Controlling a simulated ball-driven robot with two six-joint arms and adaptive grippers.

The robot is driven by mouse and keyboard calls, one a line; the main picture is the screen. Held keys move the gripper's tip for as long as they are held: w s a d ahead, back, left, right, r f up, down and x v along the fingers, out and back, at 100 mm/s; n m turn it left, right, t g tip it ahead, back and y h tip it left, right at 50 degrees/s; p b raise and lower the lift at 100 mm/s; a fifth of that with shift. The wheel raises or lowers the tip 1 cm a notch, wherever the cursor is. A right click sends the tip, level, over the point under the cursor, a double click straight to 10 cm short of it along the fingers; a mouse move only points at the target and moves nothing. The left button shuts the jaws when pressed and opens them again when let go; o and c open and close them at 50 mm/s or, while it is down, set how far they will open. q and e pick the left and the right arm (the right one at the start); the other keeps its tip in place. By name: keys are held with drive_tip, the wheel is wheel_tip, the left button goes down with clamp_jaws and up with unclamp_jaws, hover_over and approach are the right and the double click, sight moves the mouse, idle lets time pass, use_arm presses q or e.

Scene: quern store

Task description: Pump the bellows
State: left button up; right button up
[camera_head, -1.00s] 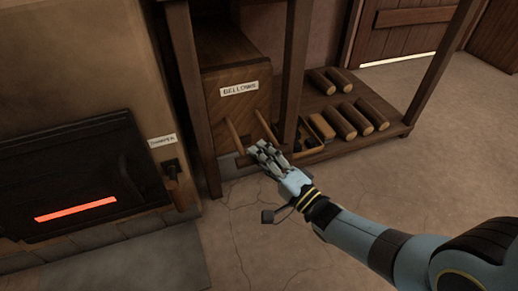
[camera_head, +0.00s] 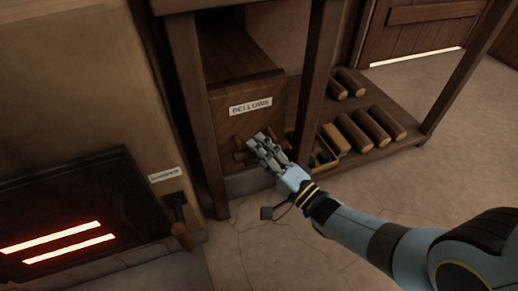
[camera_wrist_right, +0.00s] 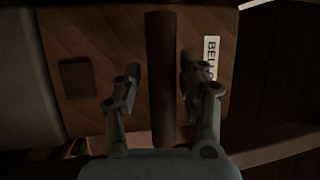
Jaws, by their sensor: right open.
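The bellows (camera_head: 236,90) is a wooden box with a "BELLOWS" label on its front, standing in a timber frame left of centre in the head view. Its wooden handle (camera_head: 240,157) sits close to the box front, partly hidden by my right gripper (camera_head: 262,147). In the right wrist view the box front (camera_wrist_right: 105,40) fills the background, and a dark handle bar (camera_wrist_right: 161,95) runs between the two fingers of my right gripper (camera_wrist_right: 160,80). The fingers are open, one on each side of the bar, with visible gaps. My left gripper is not in view.
A stove (camera_head: 85,215) with two glowing slots is at the left, beside a labelled damper lever (camera_head: 178,214). A wooden post (camera_head: 315,90) stands right of the bellows. Several logs (camera_head: 370,130) lie on a low shelf. The floor in front is clear.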

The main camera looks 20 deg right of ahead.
drive_tip(key=shift+o, duration=0.3)
drive_tip(key=v, duration=1.2)
